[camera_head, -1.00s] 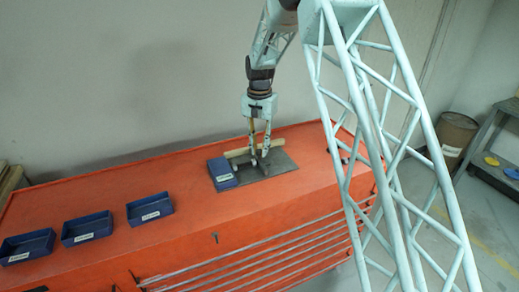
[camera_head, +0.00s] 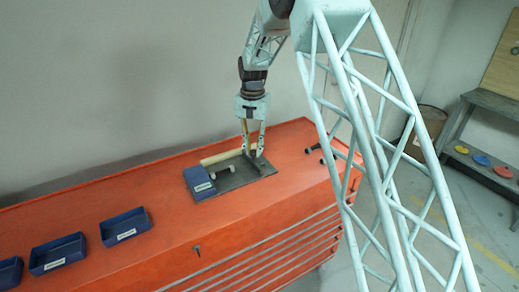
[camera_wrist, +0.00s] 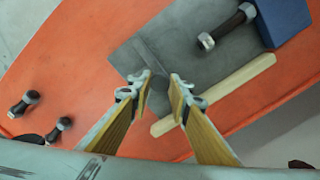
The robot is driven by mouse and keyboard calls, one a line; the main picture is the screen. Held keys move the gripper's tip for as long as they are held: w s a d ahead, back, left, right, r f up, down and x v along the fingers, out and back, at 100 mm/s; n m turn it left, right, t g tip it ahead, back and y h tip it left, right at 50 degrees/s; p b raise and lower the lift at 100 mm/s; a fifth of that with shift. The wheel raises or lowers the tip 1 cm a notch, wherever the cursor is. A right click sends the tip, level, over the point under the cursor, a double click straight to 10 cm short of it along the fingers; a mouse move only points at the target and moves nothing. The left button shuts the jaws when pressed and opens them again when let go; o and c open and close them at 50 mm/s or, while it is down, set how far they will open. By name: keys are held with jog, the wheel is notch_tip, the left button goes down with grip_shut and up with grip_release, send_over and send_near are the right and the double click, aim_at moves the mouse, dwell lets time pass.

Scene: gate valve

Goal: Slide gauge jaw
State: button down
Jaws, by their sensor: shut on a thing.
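A dark grey gauge plate (camera_head: 262,175) lies flat on the orange cabinet top. It also shows in the wrist view (camera_wrist: 185,60), with a narrow groove or rail line running to the fingertips. My gripper (camera_head: 252,153) is over the right part of the plate, pointing down. In the wrist view, my gripper's fingers (camera_wrist: 161,86) close from both sides on a small dark grey piece, apparently the gauge jaw; its outline is mostly hidden. A dark bolt with pale ends (camera_wrist: 228,27) lies on the plate, left of my gripper in the head view (camera_head: 222,170).
A blue block (camera_head: 198,181) sits on the plate's left end. A beige bar (camera_head: 222,156) lies along its back edge. Loose bolts (camera_wrist: 31,97) lie beyond the plate's right end. Blue trays (camera_head: 125,227) stand at left on the orange cabinet top (camera_head: 200,222).

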aim_at(255, 151)
jog(key=shift+w+d, duration=0.1)
jog(key=shift+d, duration=0.05)
jog(key=c, duration=2.4)
grip_release()
jog(key=shift+w+d, duration=0.1)
jog(key=shift+d, duration=0.1)
jog(key=shift+a, duration=0.1)
jog(key=shift+r, duration=0.15)
jog(key=shift+a+r, duration=0.1)
jog(key=shift+r, duration=0.4)
notch_tip(255, 151, up, 11)
jog(key=shift+f, duration=0.15)
